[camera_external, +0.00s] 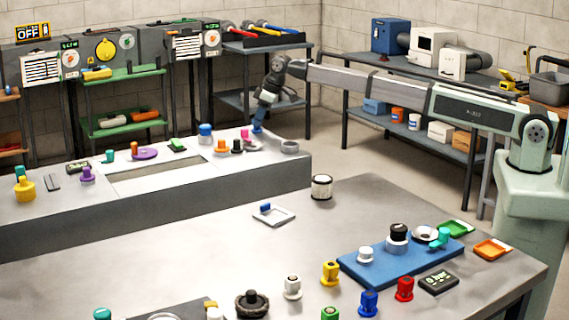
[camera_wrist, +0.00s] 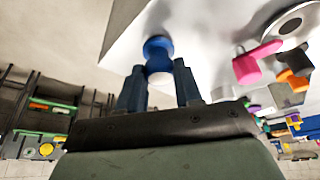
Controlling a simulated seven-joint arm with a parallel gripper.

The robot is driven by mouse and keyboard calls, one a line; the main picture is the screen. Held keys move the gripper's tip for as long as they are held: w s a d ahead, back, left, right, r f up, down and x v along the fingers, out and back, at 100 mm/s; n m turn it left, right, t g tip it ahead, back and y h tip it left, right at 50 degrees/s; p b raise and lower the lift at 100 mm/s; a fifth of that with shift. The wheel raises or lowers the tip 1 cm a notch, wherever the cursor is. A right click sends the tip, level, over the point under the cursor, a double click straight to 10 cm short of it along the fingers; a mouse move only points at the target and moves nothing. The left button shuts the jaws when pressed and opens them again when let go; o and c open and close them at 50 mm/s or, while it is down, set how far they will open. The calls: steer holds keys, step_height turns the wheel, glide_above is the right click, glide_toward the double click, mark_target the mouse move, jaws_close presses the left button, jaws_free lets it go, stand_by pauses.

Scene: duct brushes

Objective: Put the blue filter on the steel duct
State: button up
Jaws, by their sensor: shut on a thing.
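My gripper (camera_external: 258,129) is over the right end of the long pale grey duct (camera_external: 285,165). A blue-capped cylinder with a pale body (camera_external: 205,133) stands on the duct, left of my gripper.
A pink piece (camera_wrist: 248,68) and a grey ring (camera_external: 290,147) are close to my gripper on the duct. A rectangular opening (camera_external: 155,177) is further left.

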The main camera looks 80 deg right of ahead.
steer(key=o, duration=1)
steer(key=shift+f, duration=0.1)
steer(key=v, duration=1.2)
steer(key=shift+d, duration=0.1)
